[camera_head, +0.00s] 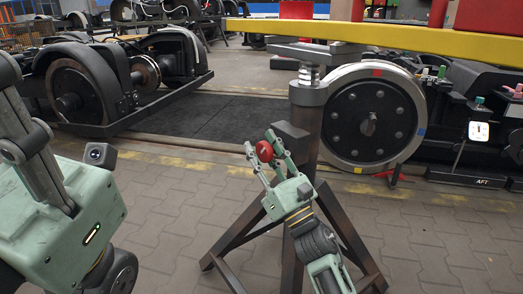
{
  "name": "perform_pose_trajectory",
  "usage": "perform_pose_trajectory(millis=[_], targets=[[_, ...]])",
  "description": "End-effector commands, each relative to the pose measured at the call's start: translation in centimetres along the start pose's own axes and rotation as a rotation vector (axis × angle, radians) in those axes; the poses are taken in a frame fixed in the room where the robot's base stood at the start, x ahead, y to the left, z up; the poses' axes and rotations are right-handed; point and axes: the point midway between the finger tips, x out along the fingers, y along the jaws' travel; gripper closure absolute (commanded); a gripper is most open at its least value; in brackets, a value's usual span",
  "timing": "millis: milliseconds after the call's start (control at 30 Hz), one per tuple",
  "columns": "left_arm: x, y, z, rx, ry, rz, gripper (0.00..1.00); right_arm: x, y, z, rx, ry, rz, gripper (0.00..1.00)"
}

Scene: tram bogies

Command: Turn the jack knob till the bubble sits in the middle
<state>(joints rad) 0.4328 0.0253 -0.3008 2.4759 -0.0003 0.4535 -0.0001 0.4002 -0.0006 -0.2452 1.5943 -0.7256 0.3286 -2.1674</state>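The jack (304,124) is a dark post on splayed legs, its screw top under the yellow beam (370,34). Its red round knob (264,151) is at the left of the post. My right gripper (262,145) has a finger on each side of the knob; I cannot tell whether both touch it. My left gripper's green body (70,220) fills the lower left, close to the camera; its fingertips are not clearly seen. I cannot make out a bubble. A small white-faced panel (479,131) stands at the right, its markings too small to read.
A large wheel (370,118) with coloured marks stands right behind the jack. A black bogie frame with wheels (75,92) is at the upper left. An "AFT" block (481,181) lies at the right. Bare paving (180,220) lies between my arms.

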Motion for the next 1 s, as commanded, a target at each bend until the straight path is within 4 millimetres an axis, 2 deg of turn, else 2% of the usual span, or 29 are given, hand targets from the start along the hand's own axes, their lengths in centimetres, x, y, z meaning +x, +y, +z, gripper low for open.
perform_pose_trajectory(millis=[200,333,800,1000], targets=[[0.0,-0.1,0.2,0.001,-0.004,-0.001,0.6,0.0,-0.2,0.2,-0.001,-0.002,-0.002,0.68],[0.0,-0.1,0.2,0.001,-0.004,0.0,0.6,-0.9,-0.2,0.1,-0.001,-0.001,-0.005,0.68],[0.0,0.0,0.1,0.001,-0.002,0.0,0.6,-10.0,0.0,0.0,0.0,0.001,-0.003,0.68],[0.0,0.0,0.1,0.0,-0.002,0.0,0.6,-11.8,0.0,0.1,0.0,-0.001,-0.001,0.68]])
